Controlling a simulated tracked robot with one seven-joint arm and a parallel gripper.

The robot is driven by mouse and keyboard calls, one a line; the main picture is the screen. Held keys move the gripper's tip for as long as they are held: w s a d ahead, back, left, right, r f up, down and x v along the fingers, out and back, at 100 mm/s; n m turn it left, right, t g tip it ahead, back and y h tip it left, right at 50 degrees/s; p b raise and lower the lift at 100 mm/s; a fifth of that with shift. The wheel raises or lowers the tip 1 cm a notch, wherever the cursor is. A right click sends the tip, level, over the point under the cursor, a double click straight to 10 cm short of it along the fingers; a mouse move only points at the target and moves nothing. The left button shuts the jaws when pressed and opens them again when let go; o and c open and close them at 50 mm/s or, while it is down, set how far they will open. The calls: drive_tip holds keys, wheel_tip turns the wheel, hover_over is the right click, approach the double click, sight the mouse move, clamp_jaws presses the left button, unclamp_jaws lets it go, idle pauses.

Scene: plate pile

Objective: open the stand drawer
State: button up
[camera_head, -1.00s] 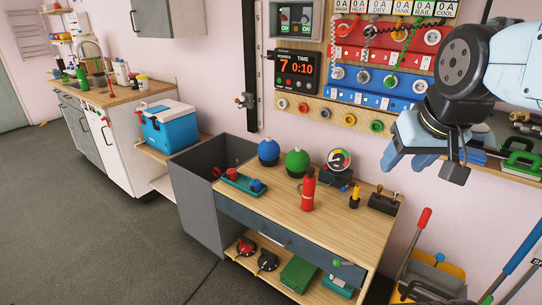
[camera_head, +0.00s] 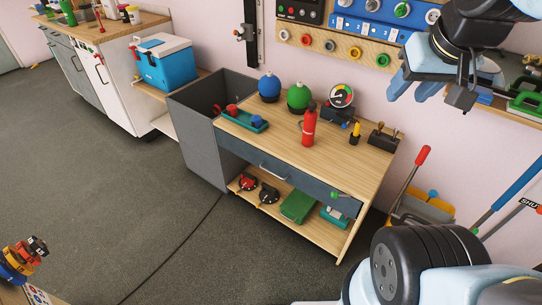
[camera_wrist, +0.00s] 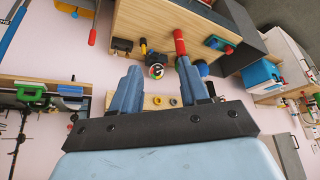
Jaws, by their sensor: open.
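The wooden stand (camera_head: 355,160) is right of centre in the head view, with a dark blue-grey drawer (camera_head: 300,187) under its top. The drawer front is flush with the stand and looks shut. It has a pale bar handle (camera_head: 275,172) and a green knob (camera_head: 336,194) near its right end. My gripper (camera_head: 408,88) is at the upper right, above and behind the stand's right end, well away from the handle. In the wrist view, my gripper's two blue fingers (camera_wrist: 160,88) are apart with nothing between them, and the stand appears upside down (camera_wrist: 200,20).
On the stand are a red bottle (camera_head: 309,126), green (camera_head: 299,97) and blue (camera_head: 269,88) round vessels, a gauge (camera_head: 341,96) and a teal tray (camera_head: 240,119). A grey bin (camera_head: 205,150) adjoins it at left. Long-handled tools (camera_head: 408,180) lean at right. Floor in front is clear.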

drive_tip(key=shift+w, duration=0.35)
drive_tip(key=shift+c, duration=0.3)
drive_tip(key=w+a+f+n+g, duration=0.1)
drive_tip(key=w+a+f, duration=0.1)
drive_tip(key=w, duration=0.6)
drive_tip(key=w+a+f+n, duration=0.1)
drive_tip(key=w+f+n, duration=0.1)
drive_tip(key=w, duration=0.5)
drive_tip(key=n+g+h, duration=0.1)
drive_tip(key=n+g, duration=0.2)
drive_tip(key=n, duration=0.5)
hover_over(271, 173)
drive_tip(key=s+a, duration=0.2)
wheel_tip(271, 173, down, 44)
drive_tip(key=f, duration=0.4)
drive_tip(key=w+d+f, duration=0.1)
drive_tip(key=f, duration=0.4)
drive_tip(key=w+d+f, duration=0.1)
drive_tip(key=f, duration=0.3)
drive_tip(key=shift+f, duration=0.2)
drive_tip(key=shift+c, duration=0.3)
clamp_jaws()
